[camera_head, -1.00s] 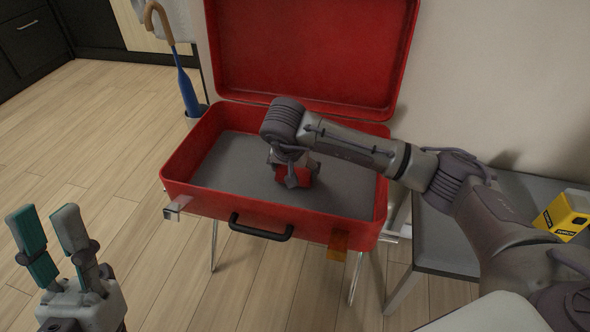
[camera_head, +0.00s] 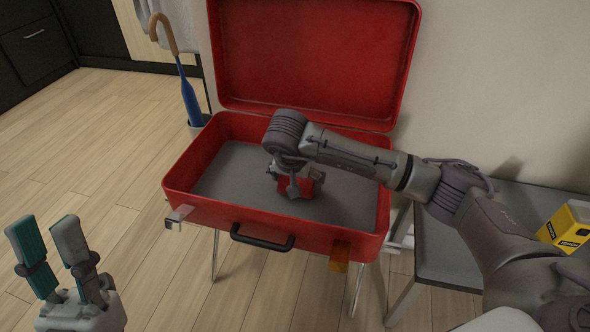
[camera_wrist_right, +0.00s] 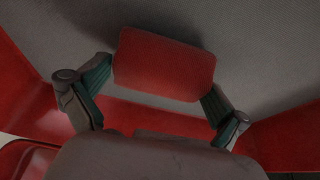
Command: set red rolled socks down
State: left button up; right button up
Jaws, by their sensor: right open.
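The red rolled socks (camera_wrist_right: 165,65) lie on the grey floor of the open red suitcase. In the head view the red socks (camera_head: 294,187) are partly hidden by my right gripper (camera_head: 298,190). In the right wrist view my right gripper (camera_wrist_right: 155,98) is open, with one finger on each side of the roll. The right finger is close to the roll's end; I cannot tell if it touches. My left gripper (camera_head: 50,258) is open and empty at the lower left, outside the suitcase.
The red suitcase (camera_head: 215,213) stands on a thin-legged rack, its lid raised against the wall. Its floor is otherwise clear. A grey bench (camera_head: 520,205) with a yellow box (camera_head: 568,226) is at the right. A blue umbrella (camera_head: 190,103) stands behind left.

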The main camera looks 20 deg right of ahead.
jog(key=p+v, duration=0.1)
jog(key=v, duration=0.4)
jog(key=shift+r+p, duration=0.3)
jog(key=shift+p, duration=0.05)
pick_arm(q)
jog(key=w+d+f+g+y+p, duration=0.1)
jog(key=w+f+g+y, duration=0.2)
jog(key=w+f+g, duration=0.6)
jog(key=shift+w+f+p, duration=0.25)
jog(key=shift+w+p, duration=0.05)
jog(key=shift+w, duration=0.05)
pick_arm(e)
jog(key=v, duration=0.6)
jog(key=shift+r, duration=0.25)
pick_arm(q)
jog(key=shift+d, duration=0.1)
pick_arm(e)
jog(key=shift+s+a, duration=0.1)
